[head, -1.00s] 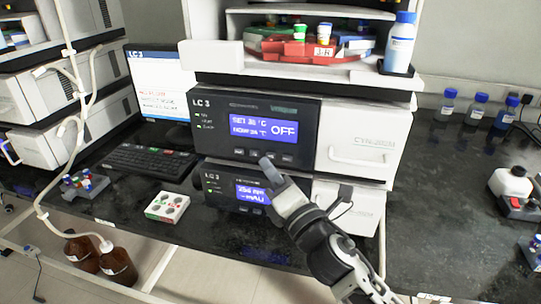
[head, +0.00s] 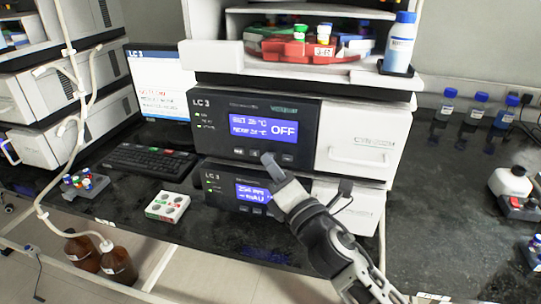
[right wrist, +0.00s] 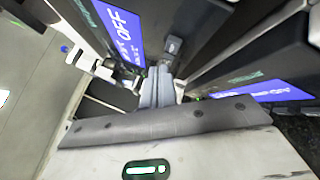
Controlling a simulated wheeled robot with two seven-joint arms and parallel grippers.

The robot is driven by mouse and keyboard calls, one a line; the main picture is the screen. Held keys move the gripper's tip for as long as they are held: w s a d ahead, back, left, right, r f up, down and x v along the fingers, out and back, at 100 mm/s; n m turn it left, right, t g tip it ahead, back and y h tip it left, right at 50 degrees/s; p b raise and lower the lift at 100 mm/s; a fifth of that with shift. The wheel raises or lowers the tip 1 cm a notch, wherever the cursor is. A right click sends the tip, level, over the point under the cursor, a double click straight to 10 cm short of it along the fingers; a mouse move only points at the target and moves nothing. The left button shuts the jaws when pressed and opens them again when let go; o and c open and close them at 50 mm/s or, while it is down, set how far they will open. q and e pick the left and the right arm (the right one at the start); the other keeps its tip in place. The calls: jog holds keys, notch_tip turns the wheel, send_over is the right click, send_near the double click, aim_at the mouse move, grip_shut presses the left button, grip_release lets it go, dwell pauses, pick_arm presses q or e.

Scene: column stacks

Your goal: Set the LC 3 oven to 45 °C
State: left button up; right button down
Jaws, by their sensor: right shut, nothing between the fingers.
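The LC 3 oven (head: 365,148) is the upper unit of the centre stack, with a black front panel and a white door. Its blue display (head: 263,128) reads OFF beside SET and NOW lines in °C; the digits are too blurred to read surely. A row of small buttons (head: 238,152) lies below the display. My right gripper (head: 268,160) is shut and empty, its tips at the button row, partly hiding it; I cannot tell whether they touch. In the right wrist view the shut fingers (right wrist: 158,85) point at the panel beside the OFF display (right wrist: 122,25). My left gripper is not in view.
A lower LC 3 unit with a mAU display (head: 255,193) sits directly beneath. A tray of bottles (head: 300,52) stands on top of the stack. A keyboard (head: 152,160) and a white vial box (head: 168,207) lie at left.

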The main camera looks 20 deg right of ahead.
jog(key=shift+w+d, duration=0.2)
dwell(0.3)
jog(key=shift+s+a, duration=0.5)
jog(key=shift+s, duration=0.2)
jog(key=shift+w+d, duration=0.1)
jog(key=shift+w, duration=0.05)
dwell(0.4)
jog(key=shift+w+d, duration=0.15)
jog(key=shift+w, duration=0.1)
jog(key=shift+w+d, duration=0.25)
jog(key=shift+w, duration=0.05)
dwell(0.7)
dwell(0.3)
jog(key=shift+s+a, duration=0.5)
jog(key=shift+s, duration=0.2)
